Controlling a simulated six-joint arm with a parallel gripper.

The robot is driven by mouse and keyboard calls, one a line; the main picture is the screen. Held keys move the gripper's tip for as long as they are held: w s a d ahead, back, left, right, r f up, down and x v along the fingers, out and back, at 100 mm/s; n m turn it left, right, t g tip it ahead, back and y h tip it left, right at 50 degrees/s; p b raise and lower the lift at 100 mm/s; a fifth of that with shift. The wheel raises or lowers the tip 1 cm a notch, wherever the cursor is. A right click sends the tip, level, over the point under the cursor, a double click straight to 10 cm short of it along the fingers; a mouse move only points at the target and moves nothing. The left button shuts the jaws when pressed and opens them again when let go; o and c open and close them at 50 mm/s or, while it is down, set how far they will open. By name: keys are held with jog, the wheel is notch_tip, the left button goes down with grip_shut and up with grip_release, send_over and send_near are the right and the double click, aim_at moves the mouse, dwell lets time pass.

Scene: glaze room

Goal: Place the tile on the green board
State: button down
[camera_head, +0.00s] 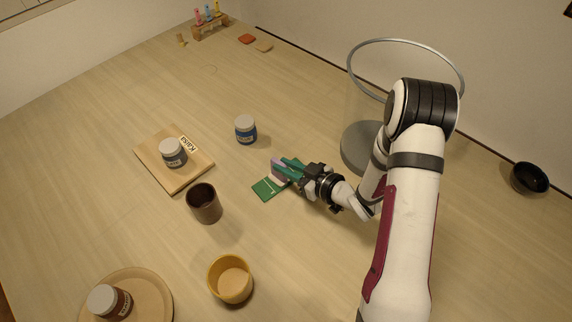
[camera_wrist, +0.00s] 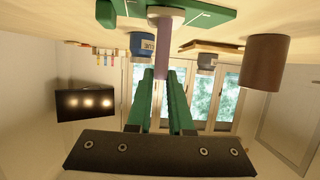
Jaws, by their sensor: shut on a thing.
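The tile is a flat purple piece (camera_head: 277,168), gripped between the green fingers of my gripper (camera_head: 286,167). In the wrist view the tile (camera_wrist: 168,45) shows edge-on as a narrow purple strip between the fingertips (camera_wrist: 160,75). The green board (camera_head: 267,191) is a small flat plate with white marks, lying on the table under my gripper. In the wrist view the board (camera_wrist: 218,17) is at the top, and the tile's far end overlaps it. I cannot tell whether they touch. My gripper and the tile hide part of the board.
A dark brown cup (camera_head: 205,204) and a yellow cup (camera_head: 230,280) are at left and front. A wooden board (camera_head: 157,172) bears a grey jar (camera_head: 172,152). A clear cylinder with a grey base (camera_head: 358,150) stands close right.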

jog(key=c, duration=0.8)
grip_release()
